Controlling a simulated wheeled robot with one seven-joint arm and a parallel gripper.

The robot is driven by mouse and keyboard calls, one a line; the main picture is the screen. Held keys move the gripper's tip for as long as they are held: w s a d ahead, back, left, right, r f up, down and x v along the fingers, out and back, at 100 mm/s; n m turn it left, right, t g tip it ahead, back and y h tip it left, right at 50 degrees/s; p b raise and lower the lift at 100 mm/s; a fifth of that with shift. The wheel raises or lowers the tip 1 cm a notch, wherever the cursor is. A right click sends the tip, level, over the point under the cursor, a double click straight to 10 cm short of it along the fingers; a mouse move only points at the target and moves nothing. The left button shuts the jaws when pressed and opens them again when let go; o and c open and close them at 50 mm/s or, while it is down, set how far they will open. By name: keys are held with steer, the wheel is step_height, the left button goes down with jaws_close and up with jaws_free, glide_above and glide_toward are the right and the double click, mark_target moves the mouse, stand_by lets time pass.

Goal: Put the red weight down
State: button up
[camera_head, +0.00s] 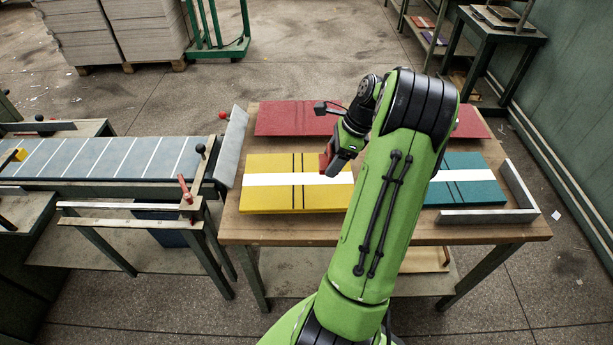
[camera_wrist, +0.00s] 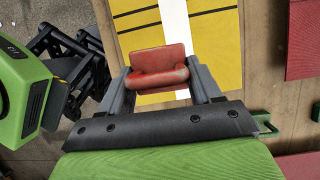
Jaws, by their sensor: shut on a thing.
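The red weight (camera_wrist: 158,68) is a small worn red block between the two fingers of my gripper (camera_wrist: 160,88) in the wrist view. My gripper is shut on it. In the head view the red weight (camera_head: 324,162) shows at the tip of my gripper (camera_head: 332,165), over the right part of the yellow board (camera_head: 265,199). The yellow board has a white stripe and dark lines, and lies on the wooden table (camera_head: 290,232). I cannot tell whether the weight touches the board.
A red board (camera_head: 285,118) lies along the table's back. A teal board (camera_head: 468,190) lies at the right, beside a metal angle bar (camera_head: 487,215). A blue-grey feeder bed (camera_head: 110,158) with an upright plate (camera_head: 231,145) stands at the left. Stacked greyboard (camera_head: 150,30) is behind.

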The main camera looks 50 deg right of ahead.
mark_target(325, 187)
step_height(325, 187, down, 8)
steer(key=shift+f+b, duration=0.1)
steer(key=shift+b, duration=1.15)
steer(key=shift+w, duration=0.1)
steer(key=o, duration=1.5)
